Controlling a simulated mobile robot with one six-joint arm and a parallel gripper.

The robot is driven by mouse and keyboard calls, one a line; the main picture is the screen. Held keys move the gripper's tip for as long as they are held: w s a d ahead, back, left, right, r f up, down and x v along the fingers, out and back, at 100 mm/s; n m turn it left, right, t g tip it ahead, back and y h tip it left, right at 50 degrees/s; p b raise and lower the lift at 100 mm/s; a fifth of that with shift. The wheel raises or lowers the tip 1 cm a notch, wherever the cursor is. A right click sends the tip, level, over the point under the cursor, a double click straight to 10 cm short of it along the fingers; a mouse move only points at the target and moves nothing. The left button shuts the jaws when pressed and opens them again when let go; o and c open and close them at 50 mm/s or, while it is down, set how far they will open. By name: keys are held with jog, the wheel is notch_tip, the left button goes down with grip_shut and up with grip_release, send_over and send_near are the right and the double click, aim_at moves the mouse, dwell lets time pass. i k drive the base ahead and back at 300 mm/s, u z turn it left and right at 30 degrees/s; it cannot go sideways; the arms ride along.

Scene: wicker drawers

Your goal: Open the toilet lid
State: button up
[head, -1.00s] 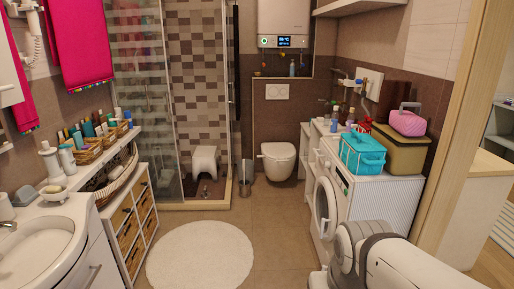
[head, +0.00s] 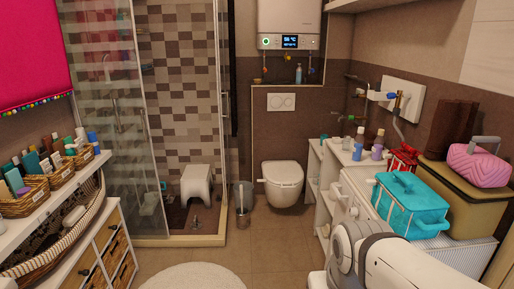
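The white wall-hung toilet (head: 285,195) is at the back of the room, right of centre. Its white lid (head: 283,171) lies down over the bowl, so the inside is hidden. A flush plate (head: 281,102) is on the brown wall above it. My gripper is not in view; only white links of my arm show at the lower right, well short of the toilet.
A washing machine bearing a turquoise basket (head: 410,203) and a shelf unit (head: 337,165) line the right. Wicker drawers (head: 104,258) stand left. A metal bin (head: 243,196) is left of the toilet. A round white rug (head: 190,277) lies on otherwise clear floor.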

aim_at(282, 173)
jog(key=i, duration=4.05)
